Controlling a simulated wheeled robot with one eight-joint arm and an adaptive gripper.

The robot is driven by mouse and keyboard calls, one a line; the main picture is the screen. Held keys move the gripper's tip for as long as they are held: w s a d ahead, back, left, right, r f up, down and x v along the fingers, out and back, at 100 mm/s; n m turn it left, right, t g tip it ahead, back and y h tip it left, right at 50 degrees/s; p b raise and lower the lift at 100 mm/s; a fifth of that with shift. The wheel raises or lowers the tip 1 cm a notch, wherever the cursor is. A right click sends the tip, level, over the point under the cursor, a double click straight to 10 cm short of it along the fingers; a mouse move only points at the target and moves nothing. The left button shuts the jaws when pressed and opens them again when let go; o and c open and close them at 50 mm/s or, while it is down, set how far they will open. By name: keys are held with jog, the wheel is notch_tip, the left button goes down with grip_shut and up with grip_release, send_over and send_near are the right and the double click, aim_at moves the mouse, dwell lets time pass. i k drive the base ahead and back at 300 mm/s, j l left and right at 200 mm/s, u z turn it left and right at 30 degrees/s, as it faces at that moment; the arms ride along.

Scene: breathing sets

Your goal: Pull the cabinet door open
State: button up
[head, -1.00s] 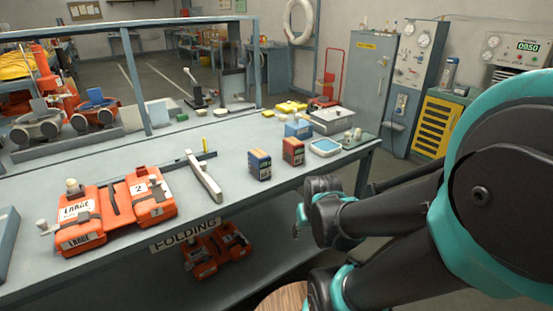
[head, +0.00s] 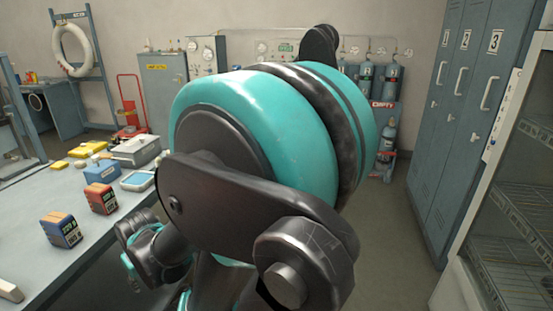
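Several things with doors stand in the head view. A tall grey-blue cabinet (head: 165,92) with a yellow label is shut against the back wall at the left. A row of grey-blue lockers (head: 457,125), numbered at the top and with pale handles, is shut at the right. A white-framed glass-fronted cabinet (head: 515,190) with wire shelves is at the right edge, cut off by the picture; its door looks shut. I cannot tell which of them the task means. My teal and black arm fills the middle. No gripper fingers can be made out.
A workbench (head: 30,205) runs along the left, with a blue box (head: 61,229), a red box (head: 101,198) and a grey case (head: 137,150) on it. Gas cylinders (head: 388,135) stand at the back. Open floor (head: 393,225) lies before the lockers.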

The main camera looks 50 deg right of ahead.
aim_at(541, 41)
jog(key=z, duration=3.75)
